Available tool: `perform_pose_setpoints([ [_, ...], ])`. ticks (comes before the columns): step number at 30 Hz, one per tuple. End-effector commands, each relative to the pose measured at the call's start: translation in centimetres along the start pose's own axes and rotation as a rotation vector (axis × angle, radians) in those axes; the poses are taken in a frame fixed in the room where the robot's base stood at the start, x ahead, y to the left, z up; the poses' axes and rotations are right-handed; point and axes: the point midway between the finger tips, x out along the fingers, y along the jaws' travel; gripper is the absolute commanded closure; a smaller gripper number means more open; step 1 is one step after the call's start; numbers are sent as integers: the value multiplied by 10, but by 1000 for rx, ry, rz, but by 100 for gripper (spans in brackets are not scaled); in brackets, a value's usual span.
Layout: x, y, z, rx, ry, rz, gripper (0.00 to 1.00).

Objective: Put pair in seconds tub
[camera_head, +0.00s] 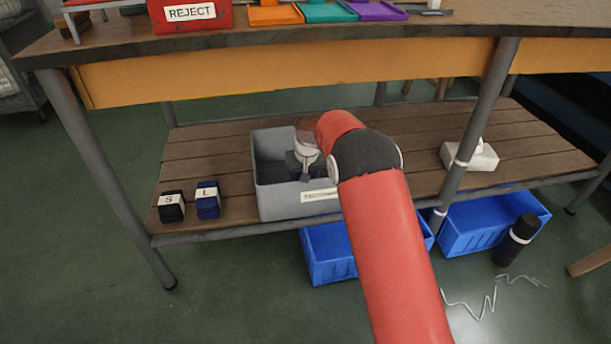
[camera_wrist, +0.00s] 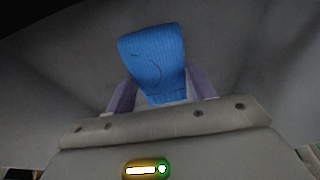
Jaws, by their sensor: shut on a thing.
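A grey tub (camera_head: 292,205) with a white label stands on the lower wooden shelf. I take it for the seconds tub, though its label is too small to read. My red arm reaches down to it, and my gripper (camera_head: 305,175) is inside or just over its opening. In the wrist view my gripper (camera_wrist: 163,98) is shut on a blue ribbed sock pair (camera_wrist: 152,60), folded over between the two fingers. Grey tub walls (camera_wrist: 255,60) surround the pair there. In the head view the pair is mostly hidden by the gripper and the tub's shade.
Two banded bundles marked S (camera_head: 171,207) and L (camera_head: 207,200) lie left of the tub. Blue crates (camera_head: 328,255) stand on the floor below. A red REJECT bin (camera_head: 190,14) is on the tabletop. A table leg (camera_head: 480,120) rises right of my arm.

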Motion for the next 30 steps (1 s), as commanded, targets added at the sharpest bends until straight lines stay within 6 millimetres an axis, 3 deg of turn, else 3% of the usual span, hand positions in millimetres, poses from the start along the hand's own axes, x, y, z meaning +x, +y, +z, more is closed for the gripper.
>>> perform_pose_setpoints([
  [21,14,0,4,0,-2,1,73],
  [22,15,0,5,0,-4,1,42],
  [26,16,1,6,-1,-6,2,25],
  [30,17,1,7,-1,-6,2,24],
])
